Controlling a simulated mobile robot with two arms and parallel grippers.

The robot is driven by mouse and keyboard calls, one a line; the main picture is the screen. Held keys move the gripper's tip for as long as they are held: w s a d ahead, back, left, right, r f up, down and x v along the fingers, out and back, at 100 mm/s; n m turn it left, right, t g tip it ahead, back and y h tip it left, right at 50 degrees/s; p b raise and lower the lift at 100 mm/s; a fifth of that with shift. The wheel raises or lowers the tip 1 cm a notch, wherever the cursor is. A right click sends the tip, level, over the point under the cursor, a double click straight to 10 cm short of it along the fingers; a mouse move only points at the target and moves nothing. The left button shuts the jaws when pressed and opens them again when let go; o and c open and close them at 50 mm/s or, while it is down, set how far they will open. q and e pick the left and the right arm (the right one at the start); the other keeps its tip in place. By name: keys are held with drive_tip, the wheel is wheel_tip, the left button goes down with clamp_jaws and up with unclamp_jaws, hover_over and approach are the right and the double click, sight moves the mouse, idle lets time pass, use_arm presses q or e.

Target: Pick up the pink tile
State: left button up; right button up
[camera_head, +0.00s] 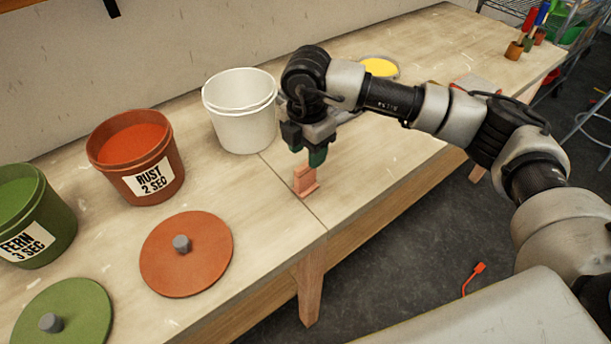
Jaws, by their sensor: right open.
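The pink tile (304,179) stands on the wooden table near the seam between two table sections. It looks like a small upright piece with a wider foot. My right gripper (308,157) is over the tile, pointing down, with its dark green-tipped fingers close to the tile's top. It is open. I cannot tell whether the fingers touch the tile, and part of the tile's top may be hidden behind them. My left gripper is not in view.
A white bucket (241,125) stands just left of my right gripper. A rust bucket (137,160) and a green bucket (45,215) stand further left. A rust lid (205,262) and a green lid (85,310) lie in front. A yellow round item (379,67) lies behind my arm.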

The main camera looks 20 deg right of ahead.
sight(305, 164)
drive_tip(key=shift+f, duration=0.9)
drive_tip(key=shift+w+f+p, duration=0.2)
drive_tip(key=shift+f+p, duration=0.3)
drive_tip(key=shift+f, duration=0.9)
drive_tip(key=shift+w+f+p, duration=0.15)
drive_tip(key=shift+f+p, duration=0.3)
drive_tip(key=shift+f, duration=0.9)
clamp_jaws()
drive_tip(key=shift+a+r, duration=0.1)
